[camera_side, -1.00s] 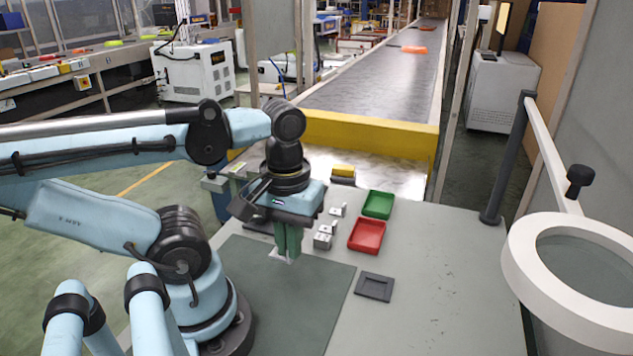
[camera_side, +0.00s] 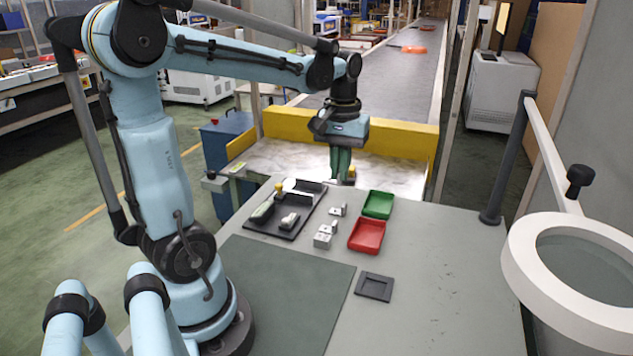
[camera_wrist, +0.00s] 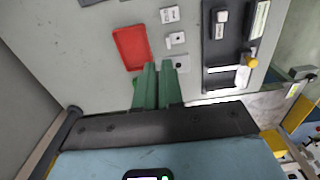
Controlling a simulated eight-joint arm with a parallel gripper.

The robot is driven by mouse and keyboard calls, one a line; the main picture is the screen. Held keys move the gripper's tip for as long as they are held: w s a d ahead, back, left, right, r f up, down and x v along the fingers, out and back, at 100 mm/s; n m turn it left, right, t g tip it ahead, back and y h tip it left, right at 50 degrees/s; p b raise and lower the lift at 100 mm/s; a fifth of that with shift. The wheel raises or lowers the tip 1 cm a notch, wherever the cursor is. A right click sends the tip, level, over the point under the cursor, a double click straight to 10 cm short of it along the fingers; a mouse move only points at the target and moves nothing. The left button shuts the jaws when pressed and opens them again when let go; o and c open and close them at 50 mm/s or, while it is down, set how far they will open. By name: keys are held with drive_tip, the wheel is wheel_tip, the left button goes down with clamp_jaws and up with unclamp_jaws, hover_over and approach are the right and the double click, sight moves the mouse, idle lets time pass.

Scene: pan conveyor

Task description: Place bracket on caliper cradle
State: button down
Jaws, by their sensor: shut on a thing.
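Small silver fixtures stand in a row on the table: a block (camera_side: 322,241), a middle piece (camera_side: 329,228) and a far piece (camera_side: 338,210). In the wrist view the far piece (camera_wrist: 182,63) shows beside the fingertips. I cannot tell which is the caliper cradle.
A black tray (camera_side: 262,230) with several grey parts lies left of the fixtures. A red bin (camera_side: 367,237) and a green bin (camera_side: 378,204) stand to their right. A dark square frame (camera_side: 374,287) lies nearer. A yellow barrier (camera_side: 405,138) crosses the conveyor's end. The right table is clear.

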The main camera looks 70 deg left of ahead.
drive_tip(key=a+f, duration=0.3)
drive_tip(key=a, duration=0.2)
drive_tip(key=a+f, duration=0.3)
drive_tip(key=a, duration=0.3)
drive_tip(key=a+f, duration=0.3)
drive_tip(key=a, duration=0.3)
drive_tip(key=shift+w+a+f, duration=0.2)
drive_tip(key=shift+w+f, duration=0.05)
drive_tip(key=shift+w, duration=0.15)
drive_tip(key=shift+a+f, duration=0.1)
drive_tip(key=shift+f, duration=1.95)
drive_tip(key=c, duration=1.3)
unclamp_jaws()
drive_tip(key=shift+f, duration=0.15)
drive_tip(key=shift+o, duration=0.2)
